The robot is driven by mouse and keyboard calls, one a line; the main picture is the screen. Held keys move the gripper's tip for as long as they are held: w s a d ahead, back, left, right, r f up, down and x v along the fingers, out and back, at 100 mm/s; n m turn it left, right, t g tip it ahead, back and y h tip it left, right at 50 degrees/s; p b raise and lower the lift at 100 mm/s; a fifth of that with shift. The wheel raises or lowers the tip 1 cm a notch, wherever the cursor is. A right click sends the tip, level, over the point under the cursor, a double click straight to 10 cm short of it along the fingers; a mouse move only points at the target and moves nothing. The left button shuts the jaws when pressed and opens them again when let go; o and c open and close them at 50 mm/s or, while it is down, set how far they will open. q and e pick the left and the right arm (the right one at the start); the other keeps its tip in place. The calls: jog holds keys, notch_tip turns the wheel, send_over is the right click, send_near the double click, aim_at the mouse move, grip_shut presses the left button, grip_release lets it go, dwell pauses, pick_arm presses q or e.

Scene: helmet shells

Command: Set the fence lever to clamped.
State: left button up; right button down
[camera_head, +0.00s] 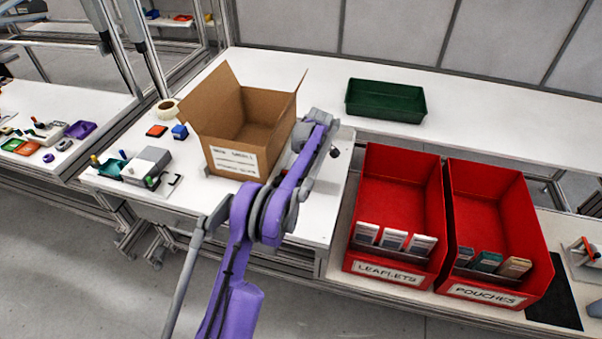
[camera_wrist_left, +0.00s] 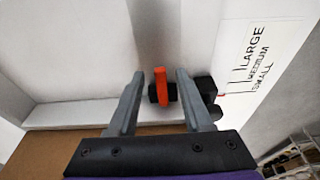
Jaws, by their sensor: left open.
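The fence lever (camera_wrist_left: 161,88), orange on a dark pivot, shows between the two fingertips of my left gripper (camera_wrist_left: 160,76) in the left wrist view. The fingers are open, with a gap on each side of the lever; I cannot tell whether they are level with it in depth. The lever stands nearly upright in that picture. A dark block (camera_wrist_left: 205,92) sits beside the right finger. In the head view my left arm reaches to the right side of an open cardboard box (camera_head: 233,160) and hides the lever. My right gripper is not in view.
A LARGE, MEDIUM, SMALL scale label (camera_wrist_left: 262,58) lies right of the lever. Red LEAFLETS (camera_head: 367,182) and POUCHES (camera_head: 458,183) bins stand to the right. A green tray (camera_head: 386,101) is behind. A grey device (camera_head: 146,166) stands left of the box.

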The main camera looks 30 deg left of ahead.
pick_arm(q)
jog(key=v, duration=0.9)
jog(key=shift+r, duration=0.1)
jog(key=s+d+r+m+t+h, duration=0.1)
jog(key=s+d+r+m+t, duration=0.1)
jog(key=s+d+r+m, duration=0.5)
jog(key=s+d+r+m+t, duration=0.1)
jog(key=s+d+r+m, duration=0.25)
jog(key=s, duration=0.65)
jog(key=s+d+f+m+t, duration=0.1)
jog(key=s+d+f+m, duration=0.1)
jog(key=s, duration=0.5)
jog(key=s+d+f+m+t+h, duration=0.1)
jog(key=s+d+f+m, duration=0.2)
jog(key=s, duration=0.4)
jog(key=s+d+f+m+t, duration=0.1)
jog(key=s+d+f+m, duration=0.1)
jog(key=s+f+m, duration=0.2)
jog(key=s+m, duration=0.1)
jog(key=s, duration=0.2)
jog(key=shift+h, duration=0.3)
